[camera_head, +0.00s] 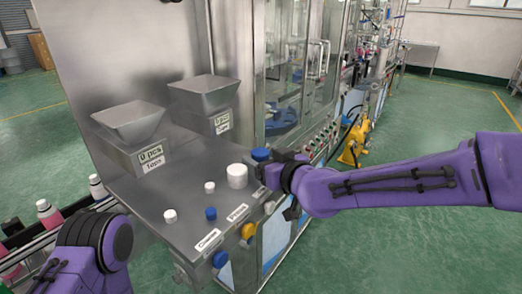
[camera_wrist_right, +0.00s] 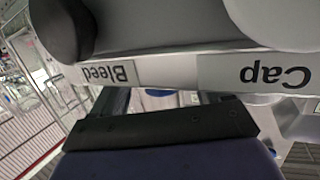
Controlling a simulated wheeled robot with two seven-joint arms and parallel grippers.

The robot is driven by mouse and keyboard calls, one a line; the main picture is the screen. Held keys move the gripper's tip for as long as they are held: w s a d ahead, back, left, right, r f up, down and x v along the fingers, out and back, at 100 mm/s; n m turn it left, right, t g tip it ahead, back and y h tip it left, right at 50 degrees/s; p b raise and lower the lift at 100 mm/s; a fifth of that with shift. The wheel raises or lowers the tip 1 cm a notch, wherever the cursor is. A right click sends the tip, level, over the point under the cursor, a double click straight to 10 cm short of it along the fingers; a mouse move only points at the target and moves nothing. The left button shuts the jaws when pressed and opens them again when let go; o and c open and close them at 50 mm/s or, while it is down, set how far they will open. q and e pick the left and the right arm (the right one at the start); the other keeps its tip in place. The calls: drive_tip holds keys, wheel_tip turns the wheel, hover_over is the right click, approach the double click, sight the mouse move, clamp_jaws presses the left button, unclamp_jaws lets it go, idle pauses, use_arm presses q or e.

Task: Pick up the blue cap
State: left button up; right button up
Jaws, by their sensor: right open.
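A large blue cap (camera_head: 261,154) sits at the right end of the grey machine shelf, just behind my right gripper. A smaller blue cap (camera_head: 211,213) stands on the shelf further forward and left. My right gripper (camera_head: 268,174) is at the shelf's right edge, in front of the large blue cap. It is open, and I see nothing held; its fingers are hard to make out. In the right wrist view its dark body fills the lower middle. Of my left arm only purple links show at lower left; its gripper is out of view.
A large white cylinder (camera_head: 237,176) stands left of my right gripper. Smaller white caps (camera_head: 170,216) stand on the shelf (camera_head: 190,238). Two metal hoppers (camera_head: 204,95) rise behind. "Bleed" and "Cap" labels (camera_wrist_right: 268,76) show upside down in the wrist view. Green floor lies right.

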drive_tip(key=shift+x, duration=1.05)
drive_tip(key=shift+s+r, duration=0.15)
drive_tip(key=shift+s, duration=0.2)
drive_tip(key=shift+w, duration=0.1)
drive_tip(key=c, duration=1)
